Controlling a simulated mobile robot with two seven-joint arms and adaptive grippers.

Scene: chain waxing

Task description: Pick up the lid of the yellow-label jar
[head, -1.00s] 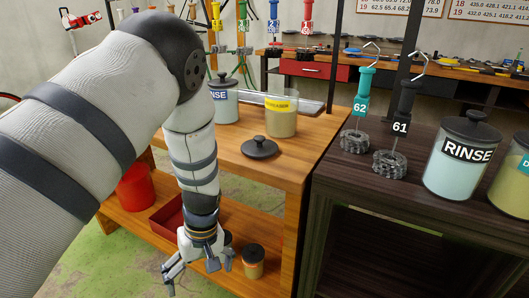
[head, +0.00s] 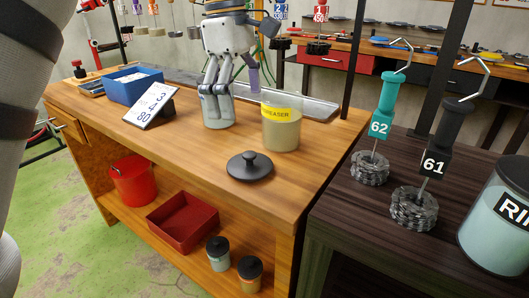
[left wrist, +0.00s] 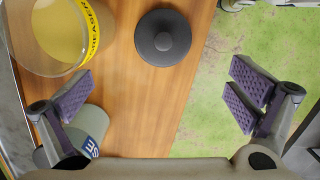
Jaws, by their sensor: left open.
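The yellow-label jar (head: 281,135) stands on the wooden table, its top uncovered; it also shows at the upper left of the left wrist view (left wrist: 48,30). Its round black lid (head: 250,168), with a knob, lies flat on the table in front of the jar. The lid also shows at the top middle of the left wrist view (left wrist: 163,40). My left gripper (head: 232,95) is open and empty, above the table and behind the lid. Its spread fingers (left wrist: 160,92) show in the left wrist view, apart from the lid. My right gripper is not in view.
The rinse jar (head: 218,122) stands left of the yellow-label jar, partly hidden by my gripper. A number sign (head: 149,107) and blue bin (head: 133,87) stand farther left. A dark table (head: 345,205) with tools 62 and 61 is at right. The tabletop around the lid is clear.

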